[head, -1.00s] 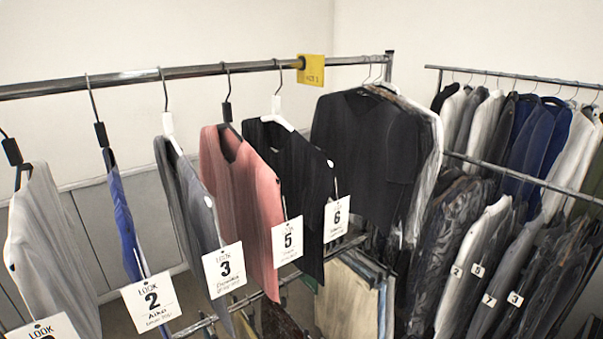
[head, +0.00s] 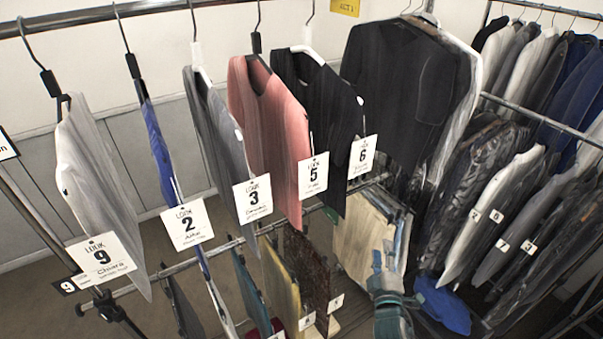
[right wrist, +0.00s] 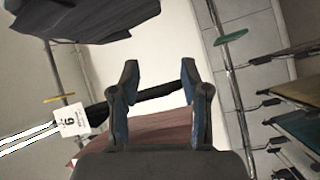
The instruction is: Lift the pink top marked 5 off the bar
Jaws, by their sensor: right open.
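The pink top (head: 268,125), with its white tag marked 5 (head: 313,176), hangs from the upper bar (head: 160,8) on a dark hanger. It hangs between the grey top marked 3 (head: 215,135) and the black top marked 6 (head: 318,105). My right gripper (head: 383,257) is low in the head view, below and right of the pink top and apart from it. In the right wrist view its two fingers (right wrist: 159,82) are spread with nothing gripped. Reddish cloth (right wrist: 155,135) shows behind them; I cannot tell which garment. My left gripper is not in view.
A white top marked 9 (head: 95,180) and a blue one marked 2 (head: 157,150) hang further left. A lower rail (head: 150,280) carries more garments. Dark jackets (head: 400,85) hang right of the 6 top. A second full rack (head: 560,125) stands at right.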

